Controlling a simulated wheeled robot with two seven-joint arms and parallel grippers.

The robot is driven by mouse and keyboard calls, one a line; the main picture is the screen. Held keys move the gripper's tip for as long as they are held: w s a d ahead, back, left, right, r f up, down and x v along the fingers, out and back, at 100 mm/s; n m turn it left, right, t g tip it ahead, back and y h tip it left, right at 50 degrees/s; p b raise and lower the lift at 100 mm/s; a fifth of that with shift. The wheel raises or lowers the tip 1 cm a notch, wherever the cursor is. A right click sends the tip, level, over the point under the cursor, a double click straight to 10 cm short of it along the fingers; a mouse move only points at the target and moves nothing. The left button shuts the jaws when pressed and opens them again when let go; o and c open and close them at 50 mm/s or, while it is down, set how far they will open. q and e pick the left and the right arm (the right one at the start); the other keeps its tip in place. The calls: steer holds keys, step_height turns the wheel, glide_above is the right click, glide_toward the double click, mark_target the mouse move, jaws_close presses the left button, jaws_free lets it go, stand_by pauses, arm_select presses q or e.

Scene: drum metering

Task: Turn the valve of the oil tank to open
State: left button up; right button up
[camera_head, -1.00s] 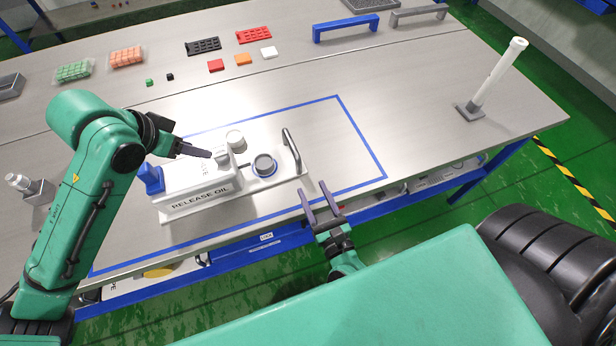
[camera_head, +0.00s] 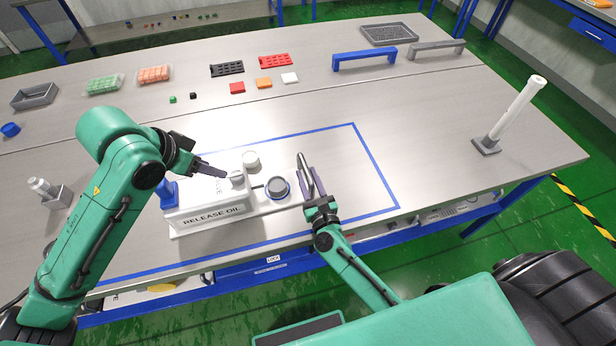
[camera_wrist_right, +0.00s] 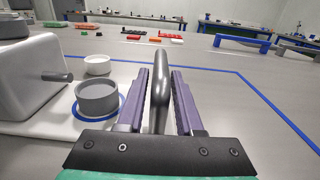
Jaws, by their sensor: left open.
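The white oil tank (camera_head: 212,212), labelled RELEASE OIL, sits at the table's front inside the blue outline. A light knob (camera_head: 237,177), apparently the valve, is on its top right; a short dark spout (camera_wrist_right: 57,77) sticks out of its side. A grey cup (camera_head: 277,188) stands below the spout on the white base, inside a blue ring. My left gripper (camera_head: 224,174) is open, its fingers at the knob; contact cannot be told. My right gripper (camera_wrist_right: 160,98) has its fingers on either side of the dark handle (camera_wrist_right: 159,85) at the base's right end, with narrow gaps showing.
A round white cap (camera_head: 251,160) stands behind the tank, and a blue part (camera_head: 167,193) is at its left. A white post (camera_head: 515,110) stands at the right. Small blocks, trays and a blue bracket (camera_head: 365,58) lie at the back.

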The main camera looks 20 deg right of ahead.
jaws_close()
stand_by(1.1)
arm_select(q)
steer(key=o, duration=0.4)
